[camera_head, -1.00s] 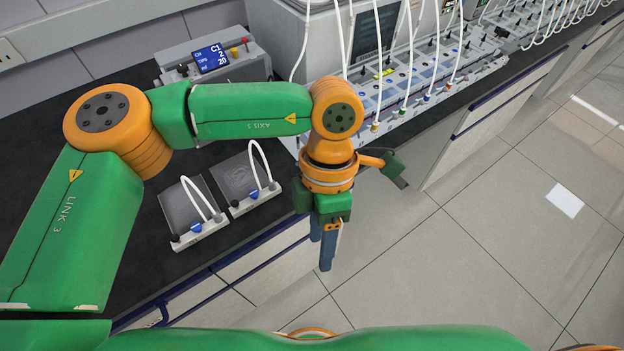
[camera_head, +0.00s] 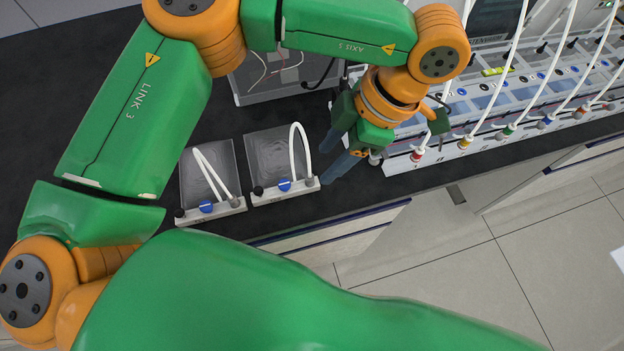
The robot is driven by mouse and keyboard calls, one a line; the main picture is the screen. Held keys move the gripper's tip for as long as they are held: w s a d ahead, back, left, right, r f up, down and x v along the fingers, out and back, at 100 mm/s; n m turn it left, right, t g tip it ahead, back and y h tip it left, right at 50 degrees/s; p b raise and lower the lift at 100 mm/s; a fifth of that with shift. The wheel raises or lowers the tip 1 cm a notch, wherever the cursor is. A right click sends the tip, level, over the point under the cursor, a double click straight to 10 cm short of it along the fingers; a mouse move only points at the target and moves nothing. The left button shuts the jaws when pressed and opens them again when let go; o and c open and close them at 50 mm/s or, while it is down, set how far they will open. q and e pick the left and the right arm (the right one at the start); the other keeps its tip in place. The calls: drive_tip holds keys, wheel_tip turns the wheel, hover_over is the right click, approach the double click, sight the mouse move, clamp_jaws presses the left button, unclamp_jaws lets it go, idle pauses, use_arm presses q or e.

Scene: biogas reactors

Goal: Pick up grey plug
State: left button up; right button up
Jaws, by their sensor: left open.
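Two clear flat reactor vessels stand side by side on the dark bench. The right vessel (camera_head: 272,148) has a black plug (camera_head: 258,190), a blue cap (camera_head: 284,185) and a grey plug (camera_head: 310,181) on its light front strip. The left vessel (camera_head: 196,172) has the same row, with a grey plug (camera_head: 233,201) at its right end. A white looped tube runs to each grey plug. My left gripper (camera_head: 324,166) is open and empty, with its blue fingers just right of the right vessel's grey plug. I cannot tell whether they touch it. My right gripper is not in view.
A long rack (camera_head: 500,130) with coloured plugs and white tubes lies right of the left gripper. A grey box (camera_head: 285,75) stands behind the vessels. The bench's front edge runs just below them, with tiled floor (camera_head: 440,270) beyond.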

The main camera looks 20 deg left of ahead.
sight(312, 176)
use_arm(q)
drive_tip(key=x, duration=0.2)
drive_tip(key=p+x, duration=0.1)
drive_tip(key=x, duration=0.2)
drive_tip(key=w+p+x, duration=0.1)
drive_tip(key=x, duration=0.2)
drive_tip(key=shift+w+f, duration=0.1)
drive_tip(key=shift+f, duration=0.4)
clamp_jaws()
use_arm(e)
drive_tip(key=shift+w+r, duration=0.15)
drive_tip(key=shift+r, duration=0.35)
